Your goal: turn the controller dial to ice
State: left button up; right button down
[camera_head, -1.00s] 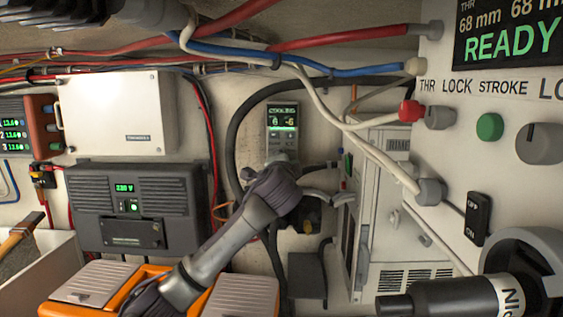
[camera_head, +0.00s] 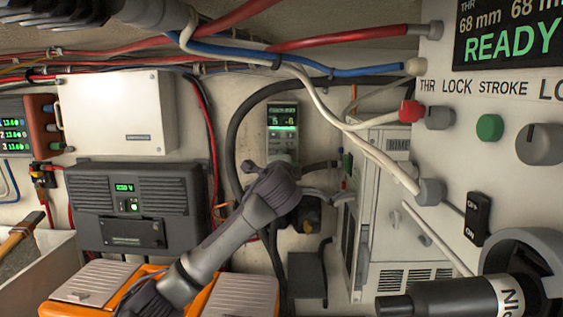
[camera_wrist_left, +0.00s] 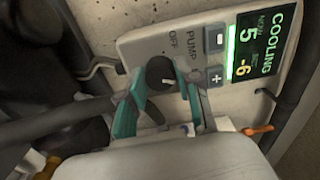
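The cooling controller (camera_head: 282,117) is a grey panel on the back wall with a green-lit display. In the left wrist view, the controller (camera_wrist_left: 214,30) appears turned on its side. Its display reads COOLING, 5 and -6. The black dial (camera_wrist_left: 161,71) has a white mark pointing to the lower right of that picture. OFF and PUMP show beside it; no ICE label is legible. My left gripper (camera_wrist_left: 163,88) has its teal fingers on either side of the dial, apparently shut on it. In the head view, my left gripper (camera_head: 281,180) hides the dial. My right gripper is not in view.
A black inverter-like box (camera_head: 137,208) and a white box (camera_head: 117,113) are left of the controller. A white vented unit (camera_head: 380,220) stands close on the right. Hoses and cables (camera_head: 236,125) surround the controller. An orange case (camera_head: 240,299) lies below my left arm.

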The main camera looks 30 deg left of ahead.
pick_arm(q)
jog(key=o, duration=0.5)
jog(key=shift+c, duration=0.2)
jog(key=v, duration=1.2)
jog(key=shift+f, duration=0.15)
